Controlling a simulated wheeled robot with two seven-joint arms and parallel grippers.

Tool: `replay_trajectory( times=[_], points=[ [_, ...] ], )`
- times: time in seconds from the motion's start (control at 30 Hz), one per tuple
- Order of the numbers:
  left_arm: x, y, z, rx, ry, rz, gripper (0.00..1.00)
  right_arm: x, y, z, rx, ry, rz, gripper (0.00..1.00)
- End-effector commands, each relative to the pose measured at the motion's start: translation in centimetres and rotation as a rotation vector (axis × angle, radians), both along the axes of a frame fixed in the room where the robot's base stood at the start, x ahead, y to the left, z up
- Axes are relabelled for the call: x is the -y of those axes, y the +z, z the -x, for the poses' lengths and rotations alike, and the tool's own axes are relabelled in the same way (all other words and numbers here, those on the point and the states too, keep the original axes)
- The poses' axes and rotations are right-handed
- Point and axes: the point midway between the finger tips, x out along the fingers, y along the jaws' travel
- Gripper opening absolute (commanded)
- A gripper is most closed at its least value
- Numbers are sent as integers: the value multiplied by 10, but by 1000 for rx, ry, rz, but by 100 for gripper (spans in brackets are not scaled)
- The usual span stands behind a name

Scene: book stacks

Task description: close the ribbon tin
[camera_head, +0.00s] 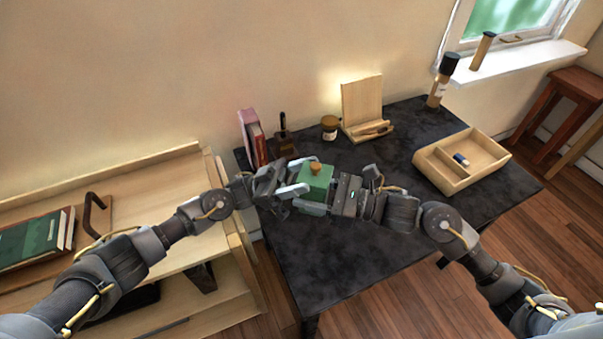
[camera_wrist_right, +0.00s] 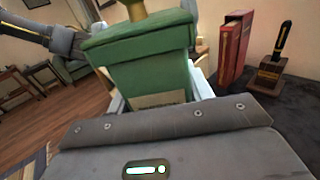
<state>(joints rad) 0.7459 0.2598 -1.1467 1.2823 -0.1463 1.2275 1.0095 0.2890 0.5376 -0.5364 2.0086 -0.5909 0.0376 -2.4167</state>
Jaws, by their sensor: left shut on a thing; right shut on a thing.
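The ribbon tin is a green box (camera_head: 315,183) with a green lid and a round tan knob (camera_head: 315,168) on top. It is between my two grippers over the dark table. In the right wrist view the tin (camera_wrist_right: 150,75) fills the middle, slightly tilted in the picture, with the lid on its top; whether the lid is fully seated I cannot tell. My left gripper (camera_head: 291,189) is shut on the tin from the left. My right gripper (camera_wrist_right: 160,95) is shut on the tin's body from the right. The tin's underside is hidden.
The dark table (camera_head: 350,255) is clear in front. Behind stand red and pink books (camera_head: 253,138), a stamp on a holder (camera_head: 283,138), a jar (camera_head: 329,128) and a wooden stand (camera_head: 362,105). At right are a wooden tray (camera_head: 440,178) and a bottle (camera_head: 441,80).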

Motion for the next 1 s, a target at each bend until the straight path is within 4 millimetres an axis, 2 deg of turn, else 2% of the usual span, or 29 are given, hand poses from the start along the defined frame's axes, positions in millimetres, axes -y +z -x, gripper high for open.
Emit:
replay_trajectory(
  times=[0.9, 0.93, 1.0],
  points=[
    [0, -13, 0, 0, 0, 1, 32, 0, 0, 0, 0, 0, -1, 10],
    [0, -13, 0, 0, 0, 1, 60, 0, 0, 0, 0, 0, -1, 10],
    [0, -12, 0, 0, 0, 1, 70, 0, 0, 0, 0, 0, -1, 10]
  ],
)
